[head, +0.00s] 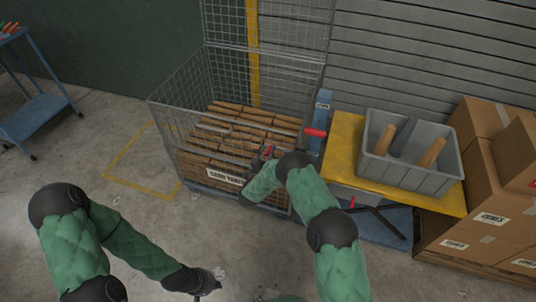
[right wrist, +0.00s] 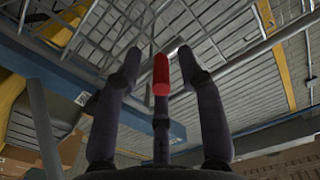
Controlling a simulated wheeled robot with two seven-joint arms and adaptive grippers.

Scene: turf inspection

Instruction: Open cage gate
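The wire cage (head: 165,118) stands against the shutter wall, with its mesh front facing me and a white label low on it. Brown rolls or bars (head: 225,125) lie stacked inside. My right gripper (head: 268,151) is at the front of the cage, near its right side. Some red also shows at this gripper in the head view. My left gripper (head: 208,283) is low over the floor, away from the cage; its finger opening is unclear.
A yellow-topped bench (head: 345,135) with a grey divided bin (head: 400,178) stands right of the cage. A red handle (head: 316,132) sticks out by a blue post. Cardboard boxes (head: 480,195) are far right, a blue cart (head: 35,118) far left. Floor in front is mostly clear.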

